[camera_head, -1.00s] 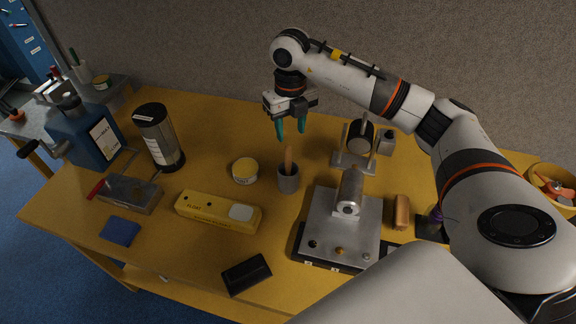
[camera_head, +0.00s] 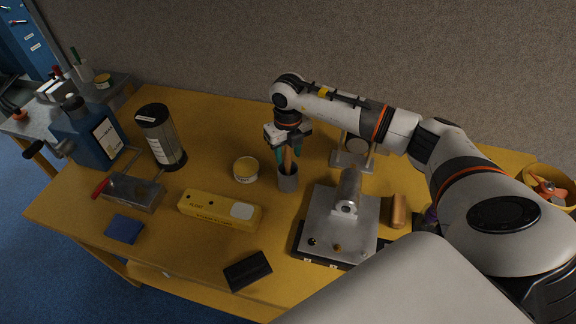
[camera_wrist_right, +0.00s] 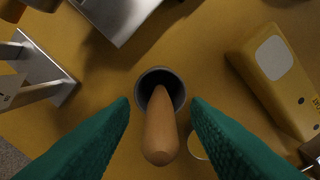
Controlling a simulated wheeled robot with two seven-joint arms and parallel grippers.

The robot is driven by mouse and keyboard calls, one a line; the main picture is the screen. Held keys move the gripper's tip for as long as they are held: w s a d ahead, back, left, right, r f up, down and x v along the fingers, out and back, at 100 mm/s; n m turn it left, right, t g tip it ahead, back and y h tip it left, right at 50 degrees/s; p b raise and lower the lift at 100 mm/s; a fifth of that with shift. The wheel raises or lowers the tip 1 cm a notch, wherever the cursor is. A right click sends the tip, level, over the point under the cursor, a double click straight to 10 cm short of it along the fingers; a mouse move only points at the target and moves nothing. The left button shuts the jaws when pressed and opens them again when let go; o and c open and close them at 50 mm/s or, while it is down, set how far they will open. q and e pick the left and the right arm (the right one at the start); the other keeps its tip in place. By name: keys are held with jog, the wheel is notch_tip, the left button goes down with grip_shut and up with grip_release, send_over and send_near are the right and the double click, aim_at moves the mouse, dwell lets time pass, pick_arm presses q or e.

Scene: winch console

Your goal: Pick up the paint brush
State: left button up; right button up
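The paint brush (camera_wrist_right: 161,130) stands handle up in a small grey cup (camera_head: 288,183) on the yellow table. Its tan wooden handle (camera_head: 288,160) also shows in the head view, and its lower end is hidden in the cup. My right gripper (camera_head: 287,152) is above the cup, pointing down. In the right wrist view its green fingers (camera_wrist_right: 160,105) are apart, one on each side of the handle, with a gap on both sides. My left gripper is not in view.
A yellow pendant box (camera_head: 218,210) and a small yellow tin (camera_head: 245,170) lie left of the cup. A metal winch fixture (camera_head: 340,225) stands at its right, with a stand (camera_head: 352,160) behind. A black case (camera_head: 247,270) lies in front.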

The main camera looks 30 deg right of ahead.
grip_shut()
jog(key=shift+r, duration=0.1)
